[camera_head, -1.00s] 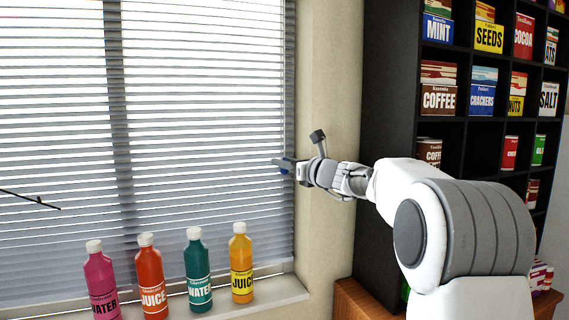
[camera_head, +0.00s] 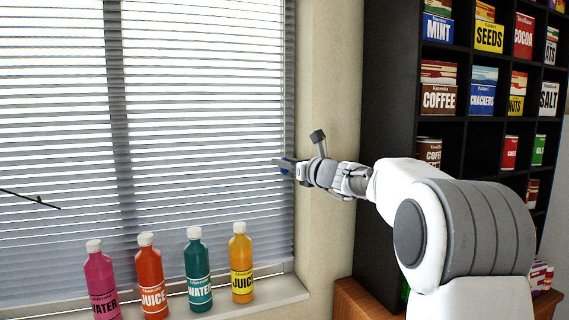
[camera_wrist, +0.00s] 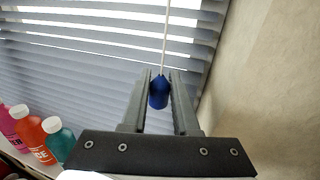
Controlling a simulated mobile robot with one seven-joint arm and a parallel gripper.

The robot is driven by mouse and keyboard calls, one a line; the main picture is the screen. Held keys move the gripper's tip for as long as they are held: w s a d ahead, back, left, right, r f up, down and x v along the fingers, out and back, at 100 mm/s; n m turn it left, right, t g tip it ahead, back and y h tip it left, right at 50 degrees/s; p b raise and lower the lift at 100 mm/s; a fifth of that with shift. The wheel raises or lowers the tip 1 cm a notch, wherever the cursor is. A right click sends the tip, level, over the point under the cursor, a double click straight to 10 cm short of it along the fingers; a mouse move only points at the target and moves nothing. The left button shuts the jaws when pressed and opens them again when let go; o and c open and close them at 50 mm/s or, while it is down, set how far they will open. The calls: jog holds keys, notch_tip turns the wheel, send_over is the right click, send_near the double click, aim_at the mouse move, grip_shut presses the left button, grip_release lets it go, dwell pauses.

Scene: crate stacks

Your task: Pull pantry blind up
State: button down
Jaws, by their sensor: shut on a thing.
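The blind (camera_head: 200,130) hangs over the window with its slats lowered nearly to the sill. A blue cord pull (camera_wrist: 158,92) hangs on a thin white cord (camera_wrist: 166,40) in front of the blind's right side. My gripper (camera_wrist: 160,80) is shut on the cord pull, with one finger on each side of it. In the head view my gripper (camera_head: 284,165) is at the blind's right edge, and only a little blue of the pull shows there.
Pink (camera_head: 101,282), orange (camera_head: 151,278), teal (camera_head: 198,272) and yellow (camera_head: 241,265) bottles stand on the window sill (camera_head: 268,291) below my gripper. A wall strip (camera_head: 331,90) and a dark shelf (camera_head: 390,150) with packages and cans are to the right.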

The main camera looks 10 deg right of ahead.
jog(key=b, duration=2.2)
send_near(273, 236)
jog(key=x, duration=0.4)
jog(key=shift+f, duration=0.1)
jog(key=c, duration=0.7)
grip_release()
jog(key=shift+o, duration=0.2)
jog(key=b+v, duration=0.1)
jog(key=v, duration=1.6)
jog(key=shift+s+d, duration=0.15)
jog(key=shift+s, duration=0.05)
